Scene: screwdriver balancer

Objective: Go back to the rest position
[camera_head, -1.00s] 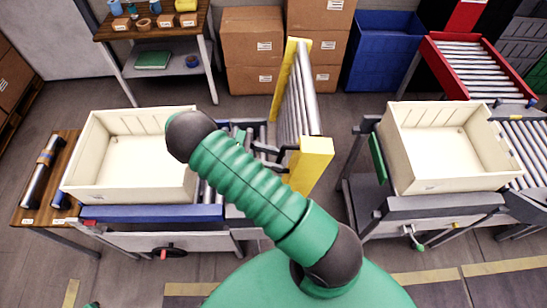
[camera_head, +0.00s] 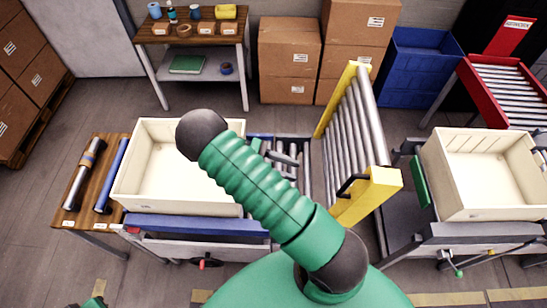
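My green ribbed arm part with dark round ends rises through the middle of the head view and hides part of the conveyor behind it. Dark and grey finger-like parts of what looks like my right gripper (camera_head: 275,155) show just past it, over the roller conveyor (camera_head: 307,172). I cannot make out a held object there, nor how far apart the fingers are. My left gripper is not in view; only a small green and dark piece, likely mine, shows at the bottom left edge.
A cream crate (camera_head: 128,185) stands on the left conveyor, beside a wooden side table (camera_head: 87,212) with tool-like cylinders. A yellow-framed roller gate (camera_head: 370,195) stands raised at centre right. Another cream crate (camera_head: 480,205) is at right. Cardboard boxes (camera_head: 290,60) stand behind. Floor is open at front left.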

